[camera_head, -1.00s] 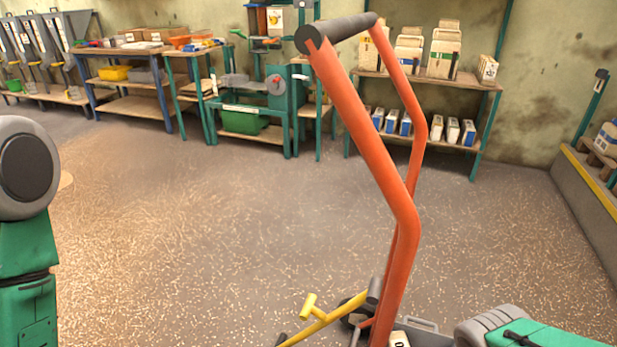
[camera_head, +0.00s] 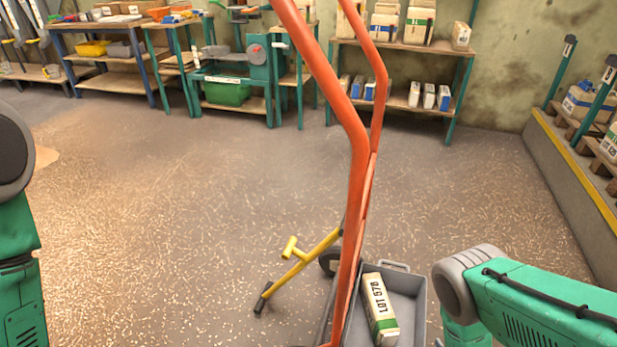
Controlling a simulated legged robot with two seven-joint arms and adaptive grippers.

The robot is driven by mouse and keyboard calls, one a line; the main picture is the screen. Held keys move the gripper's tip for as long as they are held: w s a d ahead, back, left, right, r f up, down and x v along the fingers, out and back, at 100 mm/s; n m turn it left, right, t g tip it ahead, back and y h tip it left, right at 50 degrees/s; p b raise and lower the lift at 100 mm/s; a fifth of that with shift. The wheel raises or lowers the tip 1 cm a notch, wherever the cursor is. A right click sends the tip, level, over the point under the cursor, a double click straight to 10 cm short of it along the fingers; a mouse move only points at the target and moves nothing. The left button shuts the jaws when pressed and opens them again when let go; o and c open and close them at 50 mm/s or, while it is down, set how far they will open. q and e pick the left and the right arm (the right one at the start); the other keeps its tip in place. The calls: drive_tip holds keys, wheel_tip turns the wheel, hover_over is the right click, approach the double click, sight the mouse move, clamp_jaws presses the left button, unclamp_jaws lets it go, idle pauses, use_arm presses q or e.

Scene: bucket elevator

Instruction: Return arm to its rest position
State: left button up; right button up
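My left arm shows at the left edge as a grey joint and green link; its gripper is out of view. My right arm reaches in from the lower right as a green link with a grey joint, bent downward at the bottom edge. Its gripper is not clearly visible. An orange-framed cart (camera_head: 358,190) stands in front of me, to the left of my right arm. Its grey tray (camera_head: 408,295) holds a carton marked LOT 570 (camera_head: 380,308). A yellow T-shaped lever (camera_head: 306,262) sticks out on the cart's left side.
Shelves with cartons (camera_head: 400,102) stand along the back wall. A workbench with a green bin (camera_head: 227,92) and tables with boxes (camera_head: 108,56) are at back left. A raised ledge with a yellow edge (camera_head: 572,170) runs along the right. The floor (camera_head: 190,200) at left is open.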

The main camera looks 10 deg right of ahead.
drive_tip(key=s+a+r+n+g+b, duration=0.1)
drive_tip(key=s+a+r+g+b, duration=0.4)
drive_tip(key=s, duration=0.4)
drive_tip(key=s+a+r+g+b, duration=0.4)
drive_tip(key=s+a+r+g, duration=0.1)
drive_tip(key=s+r, duration=0.25)
wheel_tip(320, 180, up, 14)
drive_tip(key=p, duration=1.5)
drive_tip(key=shift+s+d+r, duration=0.15)
drive_tip(key=shift+s+d, duration=0.05)
drive_tip(key=shift+s, duration=0.15)
